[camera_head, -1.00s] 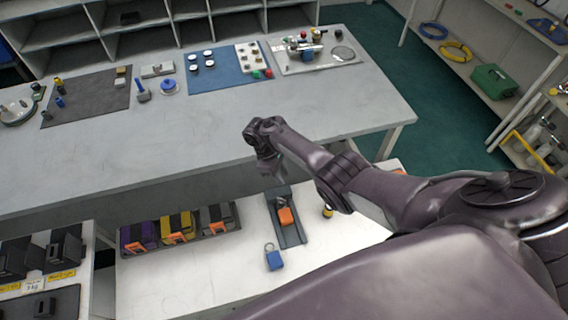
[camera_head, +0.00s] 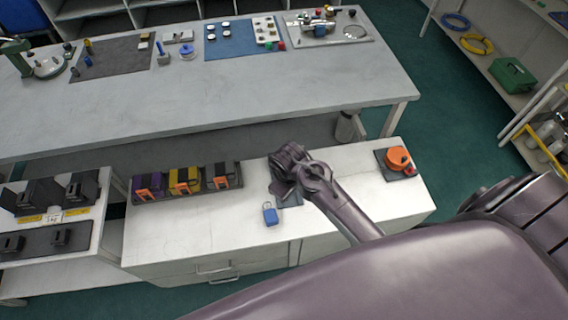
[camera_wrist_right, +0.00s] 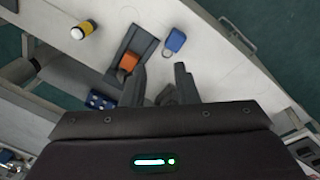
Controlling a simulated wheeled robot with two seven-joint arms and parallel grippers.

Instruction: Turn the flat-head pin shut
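I cannot pick out a flat-head pin for certain in any view. My right gripper (camera_head: 283,187) is over the white cabinet top, above a dark grey strip (camera_head: 292,199). In the right wrist view its two fingers (camera_wrist_right: 160,78) stand apart with nothing held between them. A small orange block (camera_wrist_right: 128,62) lies on the dark strip just beyond the left finger, apart from it; in the head view the gripper hides this block. A blue padlock (camera_head: 270,214) lies beside the strip and also shows in the right wrist view (camera_wrist_right: 175,40). My left gripper is not in view.
Purple, yellow and black boxes with orange parts (camera_head: 185,181) stand on the cabinet left of my gripper. An orange round item (camera_head: 398,158) sits on a mat at right. A yellow-banded cylinder (camera_wrist_right: 83,30) stands near the strip. The long grey bench (camera_head: 200,100) stands behind.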

